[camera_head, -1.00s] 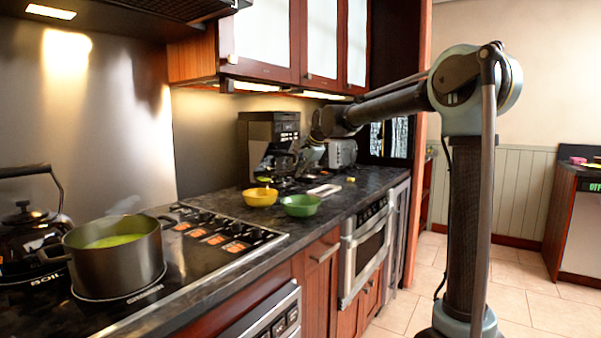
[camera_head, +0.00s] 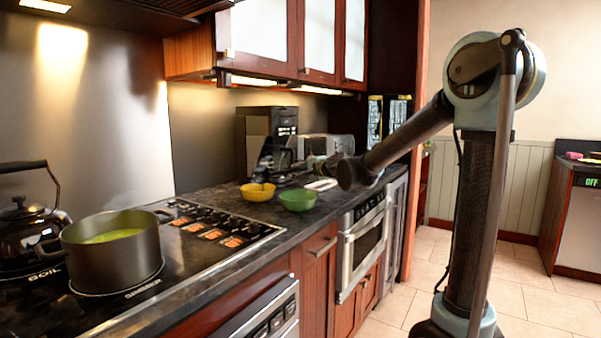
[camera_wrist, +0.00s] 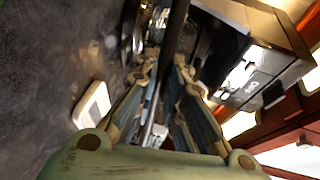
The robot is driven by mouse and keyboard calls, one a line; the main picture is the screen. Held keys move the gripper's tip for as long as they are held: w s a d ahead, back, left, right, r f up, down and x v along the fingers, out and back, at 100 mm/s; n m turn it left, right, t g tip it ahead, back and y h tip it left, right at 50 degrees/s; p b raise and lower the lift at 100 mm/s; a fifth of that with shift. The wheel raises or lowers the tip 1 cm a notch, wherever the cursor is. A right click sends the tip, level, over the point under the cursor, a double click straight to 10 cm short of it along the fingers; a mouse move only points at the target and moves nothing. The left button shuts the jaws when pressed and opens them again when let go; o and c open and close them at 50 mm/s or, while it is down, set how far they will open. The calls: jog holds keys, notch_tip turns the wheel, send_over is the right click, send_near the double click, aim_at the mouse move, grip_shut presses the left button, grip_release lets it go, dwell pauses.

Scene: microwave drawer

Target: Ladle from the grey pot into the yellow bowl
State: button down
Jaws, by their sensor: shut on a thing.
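The grey pot (camera_head: 112,262) stands upright on the cooktop at the left of the head view, with green liquid (camera_head: 112,236) inside. The yellow bowl (camera_head: 257,196) sits on the dark counter beyond the cooktop. A thin dark handle, seemingly the ladle's (camera_wrist: 176,30), runs between my fingers in the wrist view. My gripper (camera_wrist: 162,78) is shut on it. In the head view my gripper is small and dark behind the bowls, to the right of the yellow bowl. A dark piece (camera_head: 260,178), perhaps the ladle's head, shows at the yellow bowl; its contents are not visible.
A green bowl (camera_head: 299,200) stands right of the yellow bowl. A coffee machine (camera_head: 266,130) and a toaster (camera_head: 338,144) stand behind. A white board (camera_head: 321,184) lies on the counter. Cabinets (camera_head: 262,38) hang above.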

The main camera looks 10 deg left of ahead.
jog(key=shift+d+f+t+y, duration=0.1)
jog(key=shift+f+t+y, duration=0.1)
jog(key=shift+t+y, duration=0.3)
dwell(1.3)
jog(key=shift+r+g+h, duration=0.15)
jog(key=shift+g+h, duration=0.25)
jog(key=shift+r+g+h, duration=0.25)
jog(key=shift+g+h, duration=0.75)
jog(key=g+h, duration=0.2)
jog(key=r+g+h, duration=0.1)
jog(key=g+h, duration=0.3)
jog(key=shift+r, duration=0.25)
jog(key=shift+r+g+h, duration=0.2)
jog(key=shift+g+h, duration=0.6)
jog(key=shift+g, duration=0.1)
jog(key=shift+r+g+h, duration=0.15)
jog(key=shift+g+h, duration=0.65)
jog(key=shift+g, duration=0.1)
